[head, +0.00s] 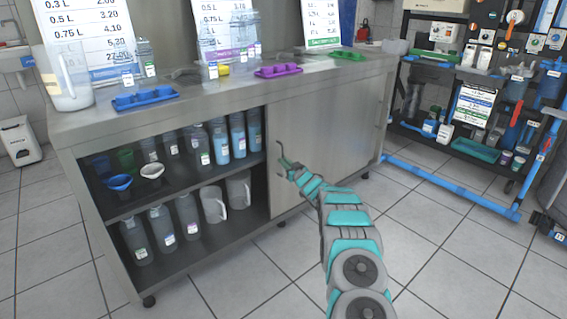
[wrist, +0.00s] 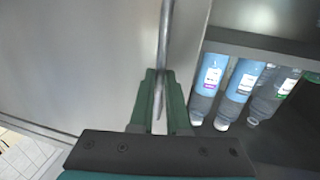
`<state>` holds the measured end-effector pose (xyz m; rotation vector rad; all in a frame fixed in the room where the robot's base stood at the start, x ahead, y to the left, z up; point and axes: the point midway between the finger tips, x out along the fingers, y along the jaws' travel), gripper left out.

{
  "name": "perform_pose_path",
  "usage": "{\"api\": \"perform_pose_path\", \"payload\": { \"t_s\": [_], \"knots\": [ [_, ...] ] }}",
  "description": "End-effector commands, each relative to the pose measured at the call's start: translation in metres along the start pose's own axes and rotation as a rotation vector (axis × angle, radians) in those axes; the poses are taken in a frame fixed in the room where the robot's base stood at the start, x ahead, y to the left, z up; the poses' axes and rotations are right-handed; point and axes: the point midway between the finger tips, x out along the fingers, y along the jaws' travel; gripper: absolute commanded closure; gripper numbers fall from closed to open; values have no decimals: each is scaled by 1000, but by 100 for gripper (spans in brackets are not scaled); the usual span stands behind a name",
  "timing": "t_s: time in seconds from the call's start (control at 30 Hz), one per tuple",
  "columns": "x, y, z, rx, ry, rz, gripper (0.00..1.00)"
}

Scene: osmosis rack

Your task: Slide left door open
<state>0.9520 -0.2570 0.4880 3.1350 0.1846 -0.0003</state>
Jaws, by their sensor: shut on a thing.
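A steel cabinet (head: 152,293) stands ahead, its left half open with shelves of bottles showing. A sliding door panel (head: 335,125) covers the right half; whether one panel or two overlap there I cannot tell. A thin bar handle (head: 281,121) runs upright near the left edge of that panel. My gripper (head: 287,166) is at the handle's lower end. In the wrist view, the handle (wrist: 167,40) passes down between the two green fingers of my gripper (wrist: 161,98), which are shut on it. The door face (wrist: 80,60) fills the left there.
Bottles (head: 221,142) and jugs (head: 213,204) fill the open shelves. The countertop (head: 210,92) carries a pitcher (head: 68,78), trays and signs. A rack with a blue frame (head: 450,182) stands at right. Tiled floor in front is clear.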

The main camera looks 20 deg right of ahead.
Motion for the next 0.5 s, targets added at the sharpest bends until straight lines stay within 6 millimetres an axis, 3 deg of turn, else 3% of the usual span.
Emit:
{"api": "perform_pose_path", "payload": {
  "t_s": [0.17, 0.2, 0.43, 0.5],
  "knots": [
    [-1, 1, 1, 1, -2, 2, 100],
    [-1, 1, 1, 1, -2, 2, 81],
    [0, 0, 0, 0, -1, 1, 55],
    [0, 0, 0, 0, -1, 1, 55]
  ]
}}
